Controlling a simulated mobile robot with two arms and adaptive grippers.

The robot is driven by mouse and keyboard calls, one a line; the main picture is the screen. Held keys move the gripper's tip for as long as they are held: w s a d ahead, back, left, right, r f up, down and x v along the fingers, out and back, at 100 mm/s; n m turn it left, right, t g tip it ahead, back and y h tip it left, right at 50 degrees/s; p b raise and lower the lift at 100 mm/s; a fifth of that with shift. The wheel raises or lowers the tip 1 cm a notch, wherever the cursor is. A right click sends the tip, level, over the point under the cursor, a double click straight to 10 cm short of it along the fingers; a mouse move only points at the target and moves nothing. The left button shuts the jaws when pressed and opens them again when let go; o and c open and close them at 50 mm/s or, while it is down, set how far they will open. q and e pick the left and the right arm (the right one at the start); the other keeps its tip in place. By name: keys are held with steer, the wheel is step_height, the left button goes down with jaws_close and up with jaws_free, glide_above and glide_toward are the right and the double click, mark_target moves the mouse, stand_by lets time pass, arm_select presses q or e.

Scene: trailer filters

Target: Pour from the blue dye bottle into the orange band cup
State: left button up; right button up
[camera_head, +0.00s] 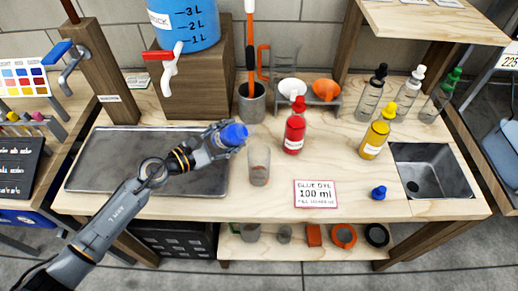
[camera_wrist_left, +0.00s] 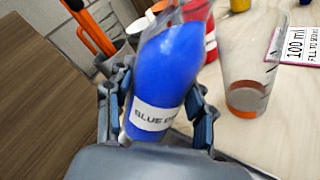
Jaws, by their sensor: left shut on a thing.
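My left gripper (camera_head: 216,140) is shut on the blue dye bottle (camera_head: 233,135) and holds it tilted, its upper end pointing right, above the bench. In the left wrist view the bottle (camera_wrist_left: 168,75) sits between both fingers, its white label partly hidden; its top end is clear and uncapped. The clear cup (camera_head: 259,168) stands upright on the bench, just right of and below the bottle's end. In the wrist view the cup (camera_wrist_left: 250,65) shows an orange-brown band low down; no blue liquid is visible in it. My right gripper is not in view.
A "Blue dye 100 ml" card (camera_head: 316,194) lies right of the cup, and a loose blue cap (camera_head: 379,192) farther right. Red (camera_head: 295,132) and yellow (camera_head: 375,140) bottles stand behind. A metal tray (camera_head: 100,165) is left, a sink (camera_head: 430,170) right.

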arm_select(q)
steer(key=shift+w+f, duration=0.1)
stand_by(0.3)
steer(key=shift+a+m, duration=0.1)
steer(key=shift+m, duration=0.2)
stand_by(0.5)
steer(key=shift+w+a+r+p, duration=0.1)
steer(key=shift+r+p, duration=0.1)
steer(key=shift+p, duration=0.2)
steer(key=shift+w+a+r+m+t+y+p, duration=0.15)
steer(key=shift+a+r+m+y+p, duration=0.1)
steer(key=shift+r+m+p, duration=0.5)
steer(key=shift+w+a+r+m+t+y+p, duration=0.2)
steer(key=shift+r+m+p, duration=0.3)
steer(key=shift+p, duration=0.4)
stand_by(1.2)
steer(key=shift+f+m+y+p, duration=0.15)
steer(key=shift+m+y+p, duration=0.25)
steer(key=shift+m, duration=0.35)
stand_by(1.0)
steer(key=shift+s+d+r+m+p, duration=0.15)
steer(key=shift+r+m+p, duration=0.4)
steer(key=shift+p, duration=0.45)
stand_by(0.8)
